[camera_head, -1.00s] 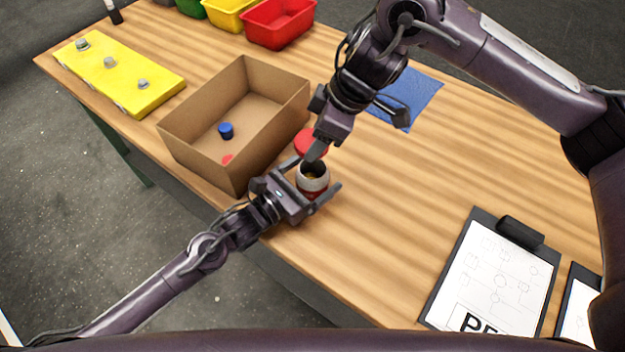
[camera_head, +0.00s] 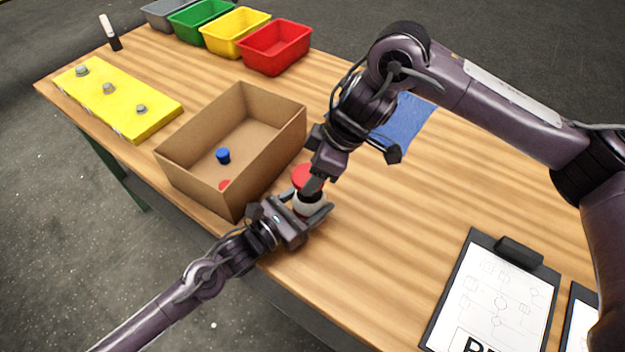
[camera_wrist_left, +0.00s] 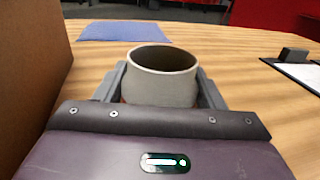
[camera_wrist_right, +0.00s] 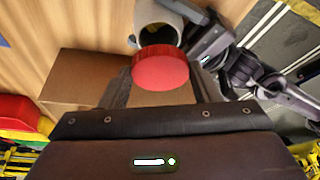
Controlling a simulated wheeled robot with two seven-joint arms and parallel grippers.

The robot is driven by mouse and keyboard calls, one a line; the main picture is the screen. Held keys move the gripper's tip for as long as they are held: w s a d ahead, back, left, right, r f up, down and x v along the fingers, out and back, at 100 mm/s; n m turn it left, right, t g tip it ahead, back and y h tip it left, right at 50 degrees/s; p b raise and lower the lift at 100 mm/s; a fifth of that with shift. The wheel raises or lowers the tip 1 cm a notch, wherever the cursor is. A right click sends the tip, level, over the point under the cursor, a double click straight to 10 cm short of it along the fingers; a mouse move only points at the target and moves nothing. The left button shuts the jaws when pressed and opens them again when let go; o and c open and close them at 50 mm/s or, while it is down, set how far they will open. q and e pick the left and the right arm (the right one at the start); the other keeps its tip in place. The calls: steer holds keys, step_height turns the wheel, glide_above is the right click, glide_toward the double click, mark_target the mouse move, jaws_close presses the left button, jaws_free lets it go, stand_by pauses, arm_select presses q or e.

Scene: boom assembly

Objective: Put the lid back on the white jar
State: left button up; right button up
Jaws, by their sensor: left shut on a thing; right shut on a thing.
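The white jar (camera_head: 308,206) stands near the table's front edge, just right of the cardboard box. My left gripper (camera_head: 306,212) is shut around its sides. In the left wrist view the jar (camera_wrist_left: 162,80) is upright between the fingers, its round mouth uncovered. The red lid (camera_head: 305,176) is in my right gripper (camera_head: 312,184), which is shut on it. In the right wrist view the lid (camera_wrist_right: 160,68) sits between the fingertips, apart from the open jar (camera_wrist_right: 158,24). In the head view the right fingers partly hide both lid and jar.
The cardboard box (camera_head: 275,150) holds a blue cylinder (camera_head: 223,156) and a red piece (camera_head: 224,185). A yellow block (camera_head: 120,100), coloured bins (camera_head: 275,48), a blue cloth (camera_head: 408,122) and a clipboard (camera_head: 490,300) lie around. The table's middle right is clear.

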steer(key=shift+f, duration=1.2)
steer(key=shift+f, duration=0.85)
steer(key=shift+f, duration=0.55)
arm_select(q)
jaws_close()
arm_select(e)
steer(key=m, duration=0.1)
steer(key=m+t, duration=0.1)
steer(key=shift+s+a+m, duration=0.1)
steer(key=shift+s+m, duration=0.1)
steer(key=shift+m, duration=0.2)
steer(key=shift+s+a+m+t+h, duration=0.15)
steer(key=shift+m+t+h, duration=0.35)
steer(key=shift+m, duration=1.2)
steer(key=shift+s+a+m+t+h, duration=0.2)
steer(key=shift+m+h, duration=0.45)
steer(key=shift+m, duration=1.05)
steer(key=shift+w+a+m+t+h, duration=0.15)
steer(key=shift+m+t+h, duration=0.4)
steer(key=shift+m, duration=1.15)
